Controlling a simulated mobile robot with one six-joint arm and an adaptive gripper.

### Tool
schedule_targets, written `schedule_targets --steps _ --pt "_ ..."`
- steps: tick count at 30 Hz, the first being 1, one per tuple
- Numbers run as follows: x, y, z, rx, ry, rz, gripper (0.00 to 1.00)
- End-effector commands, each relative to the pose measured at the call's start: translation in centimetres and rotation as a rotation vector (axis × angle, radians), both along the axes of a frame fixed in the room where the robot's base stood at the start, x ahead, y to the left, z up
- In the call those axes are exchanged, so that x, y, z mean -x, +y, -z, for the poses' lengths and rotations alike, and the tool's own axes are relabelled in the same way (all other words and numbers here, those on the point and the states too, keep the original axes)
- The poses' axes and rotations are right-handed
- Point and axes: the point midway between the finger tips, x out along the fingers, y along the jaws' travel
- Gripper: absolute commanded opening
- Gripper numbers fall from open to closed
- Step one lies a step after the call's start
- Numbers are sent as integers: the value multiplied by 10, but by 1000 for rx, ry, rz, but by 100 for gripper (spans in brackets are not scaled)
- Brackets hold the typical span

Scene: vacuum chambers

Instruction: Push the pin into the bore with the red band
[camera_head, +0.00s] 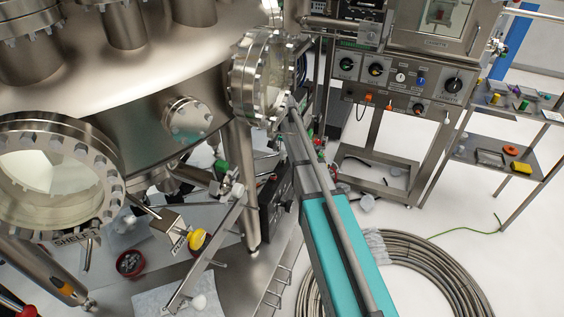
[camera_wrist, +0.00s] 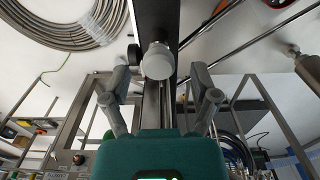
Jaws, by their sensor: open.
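I cannot make out the pin or a bore with a red band in either view. In the wrist view my gripper (camera_wrist: 160,84) is open, its two grey fingers spread apart above the teal palm. A pale round knob-like part (camera_wrist: 157,61) shows between the fingertips, in front of a dark bar (camera_wrist: 155,18). I cannot tell whether it touches the fingers, and nothing is clamped. In the head view a long teal and grey body with a steel rod runs up to the chamber's round flanged window (camera_head: 265,80); I cannot make out the fingertips there.
The large steel chamber (camera_head: 150,65) fills the upper left. Below it, a yellow knob (camera_head: 198,239) and a red-rimmed bowl (camera_head: 130,263) sit near the bench. A control cabinet (camera_head: 400,80) and a shelf cart (camera_head: 500,150) stand right. Coiled hose (camera_head: 430,270) lies on the floor.

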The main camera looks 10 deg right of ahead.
Motion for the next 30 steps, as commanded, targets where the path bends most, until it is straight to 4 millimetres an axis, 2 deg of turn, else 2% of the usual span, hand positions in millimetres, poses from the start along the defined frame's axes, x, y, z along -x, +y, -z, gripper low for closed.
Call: schedule_targets --steps 3,9,30 --pt "0 0 11 0 0 0 77" --pt "0 0 17 0 0 0 77" --pt "0 -1 17 0 0 1 77"
